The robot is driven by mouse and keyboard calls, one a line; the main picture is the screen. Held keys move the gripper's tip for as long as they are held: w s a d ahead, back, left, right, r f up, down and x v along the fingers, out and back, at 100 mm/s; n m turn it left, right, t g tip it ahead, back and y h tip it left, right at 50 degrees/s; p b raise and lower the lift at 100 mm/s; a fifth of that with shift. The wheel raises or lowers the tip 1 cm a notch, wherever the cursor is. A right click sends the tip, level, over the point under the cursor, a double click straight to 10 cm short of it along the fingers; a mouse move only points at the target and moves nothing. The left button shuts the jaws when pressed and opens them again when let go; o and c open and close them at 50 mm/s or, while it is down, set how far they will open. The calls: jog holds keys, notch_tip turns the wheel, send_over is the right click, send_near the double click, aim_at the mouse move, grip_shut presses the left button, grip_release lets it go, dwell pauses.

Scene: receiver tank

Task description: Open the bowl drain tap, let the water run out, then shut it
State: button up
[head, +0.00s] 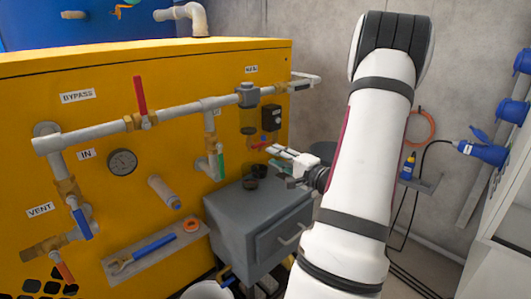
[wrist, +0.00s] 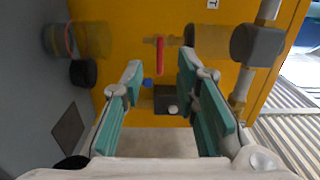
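The filter bowl (head: 248,118), smoky amber, hangs under a grey filter head (head: 247,95) on the yellow panel; it also shows in the wrist view (wrist: 212,41). Below it is the bowl drain tap with a red lever (head: 258,146). In the wrist view the red lever (wrist: 160,56) lies crosswise to the drain line. My gripper (head: 272,154) is open and empty, right of the tap. In the wrist view the lever's end shows in the gap between my fingertips (wrist: 160,76); I cannot tell how near it is in depth. I see no water running.
A black box (head: 271,117) is mounted right of the bowl. Pipes and a red-handled bypass valve (head: 140,95) lie left.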

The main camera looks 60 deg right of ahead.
jog(key=shift+v, duration=2.2)
jog(key=shift+w, duration=0.1)
